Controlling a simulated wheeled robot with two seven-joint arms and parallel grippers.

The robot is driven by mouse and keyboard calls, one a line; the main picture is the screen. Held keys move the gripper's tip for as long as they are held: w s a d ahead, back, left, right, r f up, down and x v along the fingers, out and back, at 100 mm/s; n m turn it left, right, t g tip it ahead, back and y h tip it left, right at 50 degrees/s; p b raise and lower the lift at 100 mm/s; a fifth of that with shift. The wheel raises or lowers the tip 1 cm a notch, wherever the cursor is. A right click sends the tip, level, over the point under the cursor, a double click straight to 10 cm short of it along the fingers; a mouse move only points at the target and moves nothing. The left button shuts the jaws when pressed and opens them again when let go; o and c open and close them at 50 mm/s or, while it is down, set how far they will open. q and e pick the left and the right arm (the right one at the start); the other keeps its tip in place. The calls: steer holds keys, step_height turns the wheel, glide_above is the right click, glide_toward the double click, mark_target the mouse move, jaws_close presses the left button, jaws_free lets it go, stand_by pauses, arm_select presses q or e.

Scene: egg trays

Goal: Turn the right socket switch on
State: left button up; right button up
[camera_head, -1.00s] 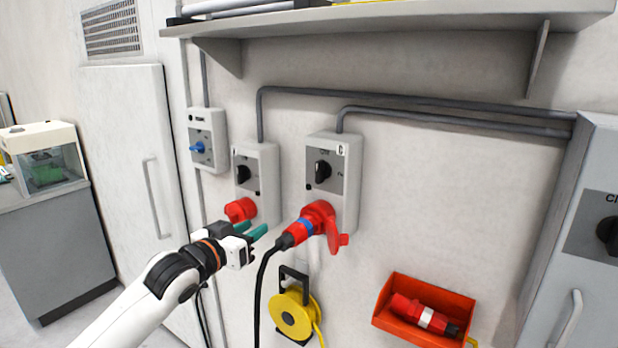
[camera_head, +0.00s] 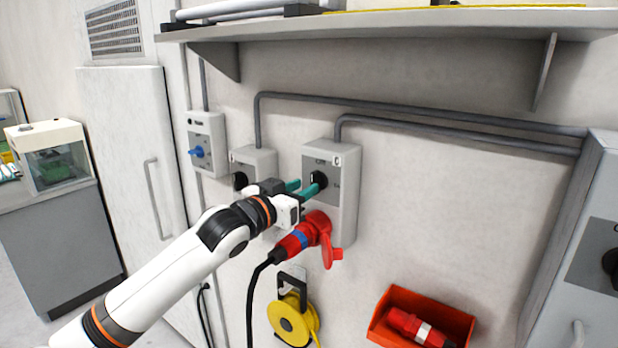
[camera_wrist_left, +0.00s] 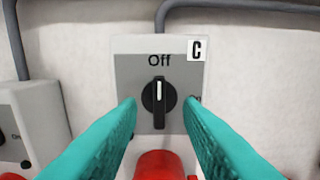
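The right socket box (camera_head: 345,218), marked C, is on the wall with a red plug (camera_head: 299,238) in its red socket. Its black rotary switch (camera_head: 318,180) also shows in the left wrist view (camera_wrist_left: 159,97), with its white mark pointing up at "Off". My left gripper (camera_head: 303,188) is at this switch. In the left wrist view its two teal fingers (camera_wrist_left: 160,108) are open, one on each side of the knob, with gaps between; I cannot tell how far the tips are from the panel. My right gripper is not in view.
The left socket box (camera_head: 262,160) is close by, partly hidden behind my left gripper. A blue-knobbed switch box (camera_head: 207,150) is farther left. A shelf (camera_head: 400,22) overhangs above. A yellow cable reel (camera_head: 292,318) and an orange bin (camera_head: 425,305) are below.

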mark_target(312, 183)
arm_select(q)
steer(key=shift+x, duration=0.8)
steer(key=shift+w+d+r+p, duration=0.1)
steer(key=shift+w+d+p, duration=0.25)
steer(key=shift+w, duration=0.1)
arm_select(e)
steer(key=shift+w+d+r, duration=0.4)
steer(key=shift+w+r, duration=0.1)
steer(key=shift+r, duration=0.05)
arm_select(q)
steer(key=shift+w, duration=0.15)
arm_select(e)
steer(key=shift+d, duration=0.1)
arm_select(q)
jaws_close()
